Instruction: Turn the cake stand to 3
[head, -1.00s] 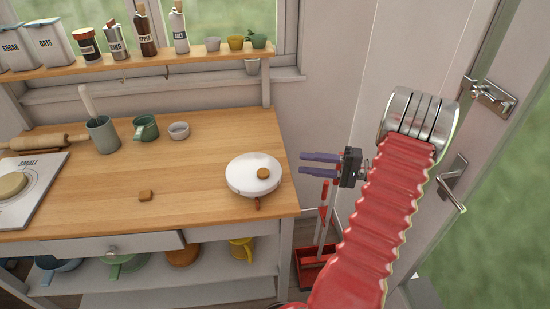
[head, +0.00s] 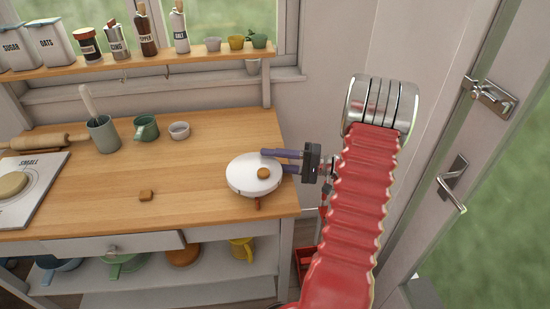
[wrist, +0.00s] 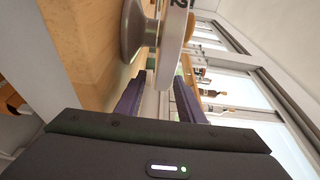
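The cake stand (head: 246,184) is a round white disc with a brown knob (head: 263,173) off its centre, near the worktop's right end. A small brown marker (head: 257,203) shows at its front edge. In the wrist view the stand (wrist: 172,40) appears sideways, with a grey pedestal (wrist: 133,30) and a dark numeral "2" on its rim. My gripper (head: 271,160) is open and empty, its purple fingers reaching over or beside the stand's right rim.
A small brown block (head: 146,196) lies on the worktop (head: 200,215). A utensil crock (head: 103,135), green mug (head: 146,128) and small bowl (head: 179,130) stand at the back. A shelf (head: 130,61) with jars runs above.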

